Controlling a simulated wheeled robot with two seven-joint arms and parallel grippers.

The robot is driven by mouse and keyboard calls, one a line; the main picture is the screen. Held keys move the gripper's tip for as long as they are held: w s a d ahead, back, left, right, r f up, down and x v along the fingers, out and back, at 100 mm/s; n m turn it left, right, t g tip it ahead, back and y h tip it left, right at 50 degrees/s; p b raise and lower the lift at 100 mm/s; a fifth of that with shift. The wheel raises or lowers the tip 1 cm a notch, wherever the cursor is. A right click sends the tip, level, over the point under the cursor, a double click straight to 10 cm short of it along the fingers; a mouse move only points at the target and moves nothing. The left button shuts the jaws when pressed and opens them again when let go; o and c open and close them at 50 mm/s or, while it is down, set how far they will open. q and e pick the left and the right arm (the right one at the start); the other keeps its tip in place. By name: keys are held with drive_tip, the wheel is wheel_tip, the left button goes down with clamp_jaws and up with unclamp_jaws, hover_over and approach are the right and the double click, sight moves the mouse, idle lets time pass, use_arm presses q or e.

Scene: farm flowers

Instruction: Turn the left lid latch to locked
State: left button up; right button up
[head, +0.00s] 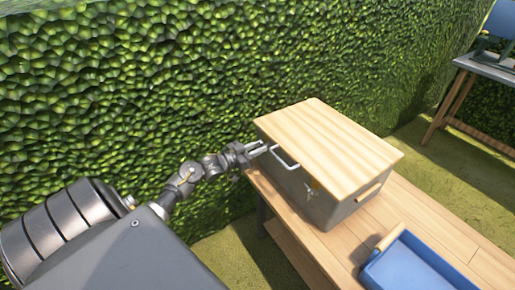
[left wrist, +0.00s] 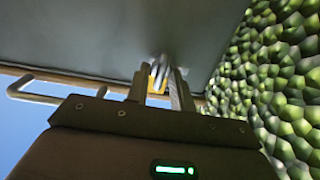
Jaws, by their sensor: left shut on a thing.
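A grey box (head: 345,214) with a pale wooden lid (head: 330,147) stands on a wooden table. The lid looks closed. My left gripper (head: 257,149) is at the left end of the box's near side, just below the lid edge. In the left wrist view its two fingers (left wrist: 159,80) are shut on the left lid latch (left wrist: 157,83), a small yellow and metal piece mostly hidden between them. The latch is hidden in the head view. A second latch (head: 312,187) shows farther right on the same side. My right gripper is not in view.
A pale bar handle (head: 285,160) sticks out just right of my gripper; it also shows in the left wrist view (left wrist: 35,97). A blue tray (head: 412,265) lies on the table (head: 440,220). A hedge (head: 130,80) stands close behind my arm.

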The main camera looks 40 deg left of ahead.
use_arm(q)
drive_tip(key=shift+s+d+f+m+b, duration=0.1)
drive_tip(key=shift+m+b, duration=0.7)
drive_tip(key=shift+m, duration=2.15)
drive_tip(key=shift+w+d+f+m+b, duration=0.15)
drive_tip(key=shift+m+b, duration=0.65)
drive_tip(key=shift+m, duration=2.2)
drive_tip(key=shift+s+d+f+m+b, duration=0.15)
drive_tip(key=shift+m+b, duration=0.65)
drive_tip(key=shift+m, duration=2.15)
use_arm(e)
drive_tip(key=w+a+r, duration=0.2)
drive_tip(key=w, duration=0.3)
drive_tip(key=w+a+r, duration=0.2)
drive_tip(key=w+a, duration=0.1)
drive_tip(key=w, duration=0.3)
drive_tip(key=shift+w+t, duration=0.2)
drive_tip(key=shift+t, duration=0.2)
use_arm(q)
drive_tip(key=shift+a+r, duration=0.1)
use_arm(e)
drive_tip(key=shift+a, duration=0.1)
use_arm(q)
drive_tip(key=o, duration=0.9)
drive_tip(key=shift+o, duration=0.2)
